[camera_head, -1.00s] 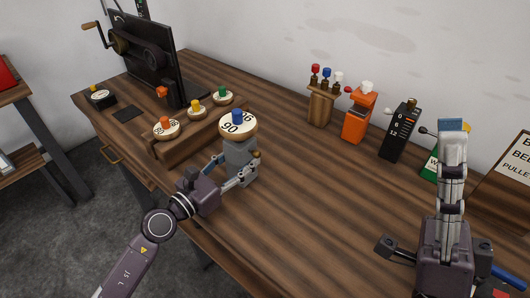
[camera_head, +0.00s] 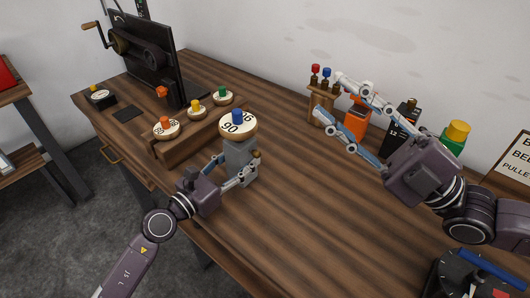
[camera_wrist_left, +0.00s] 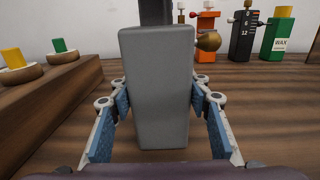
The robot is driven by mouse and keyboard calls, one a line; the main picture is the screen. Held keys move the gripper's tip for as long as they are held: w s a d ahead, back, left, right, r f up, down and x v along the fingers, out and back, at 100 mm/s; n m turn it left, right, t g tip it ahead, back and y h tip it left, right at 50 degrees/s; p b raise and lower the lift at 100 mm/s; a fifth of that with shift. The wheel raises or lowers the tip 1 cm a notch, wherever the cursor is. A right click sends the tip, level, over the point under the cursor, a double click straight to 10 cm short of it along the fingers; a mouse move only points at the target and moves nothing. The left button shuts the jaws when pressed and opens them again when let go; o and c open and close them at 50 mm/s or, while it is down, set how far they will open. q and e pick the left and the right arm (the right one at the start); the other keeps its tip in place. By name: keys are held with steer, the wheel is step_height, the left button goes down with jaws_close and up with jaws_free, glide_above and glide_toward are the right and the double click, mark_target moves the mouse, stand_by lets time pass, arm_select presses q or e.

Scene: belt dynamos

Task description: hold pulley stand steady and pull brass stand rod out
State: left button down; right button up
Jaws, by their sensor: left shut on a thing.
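The grey pulley stand (camera_head: 240,163) stands upright on the bench, with a cream pulley (camera_head: 238,127) with a blue knob on top. My left gripper (camera_head: 243,178) is shut on the stand's block; in the left wrist view the stand (camera_wrist_left: 158,95) sits between both fingers. The brass stand rod (camera_head: 257,155) shows as a rounded brass end on the stand's right side, and in the left wrist view the brass end (camera_wrist_left: 208,41) is near the block's top. My right gripper (camera_head: 329,97) is open and empty, in front of the small wooden rack, to the right of the stand.
A wooden block (camera_head: 190,137) with several coloured-knob pulleys lies left of the stand. A crank machine (camera_head: 145,55) stands behind. The rack (camera_head: 318,108), orange bottle (camera_head: 358,108) and black timer box (camera_head: 405,115) line the back edge. The bench middle is clear.

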steer(key=w+a+f+n+h, duration=0.2)
steer(key=w+f+n+h, duration=0.2)
steer(key=w+f+n, duration=0.25)
steer(key=n+g+h, duration=0.5)
steer(key=n, duration=0.7)
glide_toward(261, 153)
steer(key=shift+x, duration=4.35)
steer(key=shift+s+a, duration=0.1)
jaws_close()
